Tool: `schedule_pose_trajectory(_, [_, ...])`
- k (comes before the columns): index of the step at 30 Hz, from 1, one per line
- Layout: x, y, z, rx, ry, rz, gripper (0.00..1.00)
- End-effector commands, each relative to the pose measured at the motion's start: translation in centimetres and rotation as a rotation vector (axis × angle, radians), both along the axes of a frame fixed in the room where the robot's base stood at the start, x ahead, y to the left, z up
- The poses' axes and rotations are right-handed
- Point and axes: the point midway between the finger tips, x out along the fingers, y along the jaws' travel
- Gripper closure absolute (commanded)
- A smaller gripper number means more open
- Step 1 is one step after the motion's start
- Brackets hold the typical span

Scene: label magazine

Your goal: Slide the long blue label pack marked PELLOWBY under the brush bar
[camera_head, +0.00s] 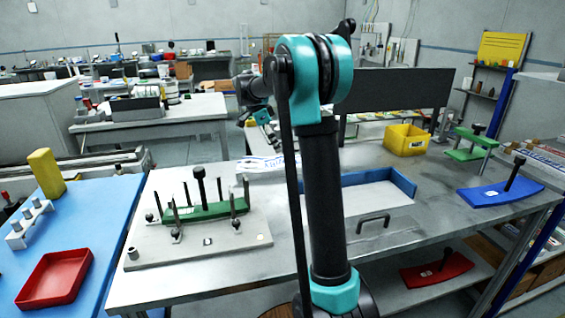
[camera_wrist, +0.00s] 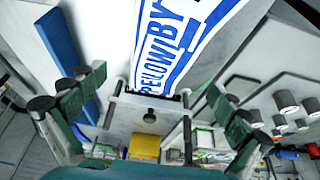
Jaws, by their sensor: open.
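The label pack (camera_wrist: 185,35) is white with blue stripes and blue PELLOWBY lettering. It runs from the top of the wrist view toward the space between my fingers. In the head view, a white pack with blue lettering (camera_head: 266,164) lies on the metal table, partly hidden by my arm. My gripper (camera_wrist: 155,85) is open, its green-padded fingers apart on either side of the pack's near end in the picture. I cannot tell whether they touch it. A wide dark panel (camera_head: 400,88) stands across the table's back; I cannot tell whether it is the brush bar.
A blue-edged tray (camera_head: 404,183) lies right of my arm. A grey plate (camera_head: 150,250) with upright pins and a green block (camera_head: 208,212) is at left. A yellow bin (camera_head: 406,140), a green stand (camera_head: 470,145) and a blue knobbed plate (camera_head: 500,196) stand at right.

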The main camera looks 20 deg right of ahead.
Motion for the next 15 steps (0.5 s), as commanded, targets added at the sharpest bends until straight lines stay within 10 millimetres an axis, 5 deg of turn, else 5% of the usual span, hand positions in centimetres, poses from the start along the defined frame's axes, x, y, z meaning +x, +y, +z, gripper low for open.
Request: schedule_pose_trajectory(15, [0.0,-3.1,-7.6,0.0,0.0,0.0,0.0])
